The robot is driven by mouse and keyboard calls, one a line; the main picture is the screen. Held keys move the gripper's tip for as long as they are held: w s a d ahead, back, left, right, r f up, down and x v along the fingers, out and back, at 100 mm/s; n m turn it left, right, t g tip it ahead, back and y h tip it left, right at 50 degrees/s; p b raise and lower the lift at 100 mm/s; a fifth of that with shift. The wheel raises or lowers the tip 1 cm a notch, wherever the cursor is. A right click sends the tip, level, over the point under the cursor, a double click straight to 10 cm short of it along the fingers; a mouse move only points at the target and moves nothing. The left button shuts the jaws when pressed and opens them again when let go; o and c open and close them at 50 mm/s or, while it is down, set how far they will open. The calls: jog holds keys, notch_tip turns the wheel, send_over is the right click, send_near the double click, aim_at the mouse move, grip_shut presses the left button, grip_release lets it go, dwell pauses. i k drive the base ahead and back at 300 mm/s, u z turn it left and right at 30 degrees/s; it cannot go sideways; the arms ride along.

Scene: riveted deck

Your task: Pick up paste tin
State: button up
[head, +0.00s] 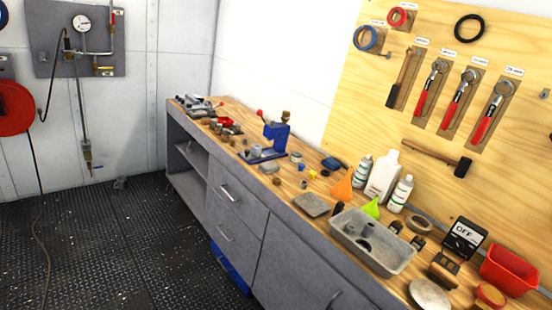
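I cannot tell for sure which thing is the paste tin. A round, flat, pale grey object (430,293) lies on the wooden bench top (310,178) at the lower right, near the front edge. A small round reddish object (490,295) sits to its right, partly cut by the picture's bottom edge. Several other small round pieces stand on the bench and are too small to identify. My gripper is not in view.
A grey metal tray (375,250), a red bin (510,268) and an "OFF" box (465,238) crowd the bench's near right. White bottles (383,177), funnels and a blue press (277,138) stand farther back. Tools hang on the pegboard (430,130). The deck floor (120,240) at left is open.

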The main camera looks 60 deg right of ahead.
aim_at(296, 156)
jog(key=z, duration=0.2)
jog(key=i, duration=0.95)
jog(key=z, duration=0.55)
jog(key=i, duration=1.3)
jog(key=z, duration=1.1)
jog(key=i, duration=1.35)
jog(key=z, duration=0.55)
